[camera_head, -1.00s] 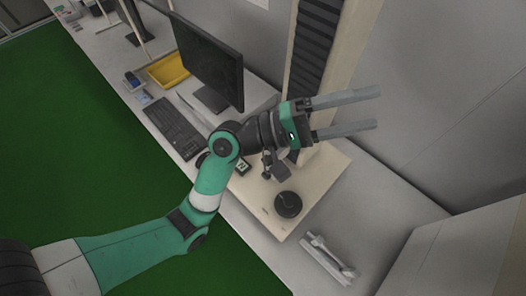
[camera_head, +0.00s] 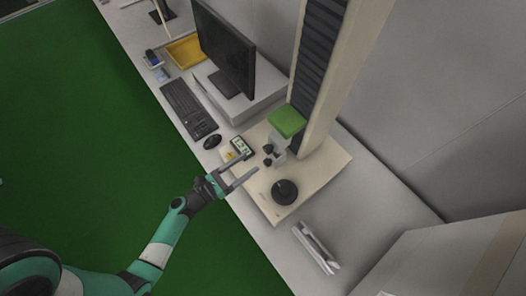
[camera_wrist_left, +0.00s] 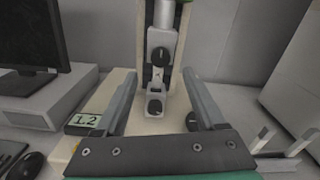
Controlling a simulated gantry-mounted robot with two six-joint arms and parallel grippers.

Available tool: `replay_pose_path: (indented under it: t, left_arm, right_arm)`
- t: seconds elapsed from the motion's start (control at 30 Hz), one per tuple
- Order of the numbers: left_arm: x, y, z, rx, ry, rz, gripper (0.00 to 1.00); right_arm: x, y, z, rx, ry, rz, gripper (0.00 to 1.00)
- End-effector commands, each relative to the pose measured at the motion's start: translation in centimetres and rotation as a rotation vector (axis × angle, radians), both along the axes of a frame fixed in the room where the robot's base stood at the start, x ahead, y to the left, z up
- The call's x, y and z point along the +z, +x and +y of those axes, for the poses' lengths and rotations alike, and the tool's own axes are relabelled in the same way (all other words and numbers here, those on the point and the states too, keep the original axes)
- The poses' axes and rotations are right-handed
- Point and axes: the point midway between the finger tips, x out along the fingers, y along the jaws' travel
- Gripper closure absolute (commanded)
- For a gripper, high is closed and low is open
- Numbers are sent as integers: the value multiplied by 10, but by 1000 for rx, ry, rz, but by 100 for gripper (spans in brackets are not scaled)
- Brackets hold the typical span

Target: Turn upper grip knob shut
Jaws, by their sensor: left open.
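The testing machine (camera_head: 318,95) stands on a beige base, with a grey grip assembly (camera_head: 279,152) under a green block (camera_head: 286,121). Two dark knobs show on the grips: the upper grip knob (camera_head: 268,149) and a lower knob (camera_head: 268,162). In the left wrist view, the upper grip knob (camera_wrist_left: 160,57) sits straight ahead, above the lower knob (camera_wrist_left: 154,107). My left gripper (camera_head: 250,163) is open and empty, in front of the grips and apart from both knobs. In the wrist view its fingers (camera_wrist_left: 160,74) point toward the grips, one on each side. My right gripper is not in view.
A black round disc (camera_head: 285,192) sits on the beige base (camera_head: 318,170). A small display (camera_head: 241,148) is close to my left fingers. A keyboard (camera_head: 188,109), mouse (camera_head: 212,141) and monitor (camera_head: 224,48) stand left. A white bracket-like object (camera_head: 316,248) lies on the bench at right.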

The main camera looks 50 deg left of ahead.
Motion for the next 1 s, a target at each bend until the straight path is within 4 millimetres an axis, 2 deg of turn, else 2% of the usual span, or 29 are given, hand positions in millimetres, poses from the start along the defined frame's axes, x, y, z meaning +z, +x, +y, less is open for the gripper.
replay_pose_path:
  t: [0.1,0.3,0.43,0.67,0.77,1.0]
  left_arm:
    - [0,30,-3,-6,1,-4,28]
    - [0,64,-4,-3,1,-2,28]
    - [0,73,-5,-2,1,-1,28]
    - [0,74,-5,-1,1,0,28]
    - [0,74,-4,-1,1,0,43]
    - [0,74,-4,-1,1,0,86]
  right_arm:
    - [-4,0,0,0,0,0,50]
    - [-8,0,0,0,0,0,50]
    - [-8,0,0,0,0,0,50]
    - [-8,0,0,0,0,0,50]
    - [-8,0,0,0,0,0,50]
    - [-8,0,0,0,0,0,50]
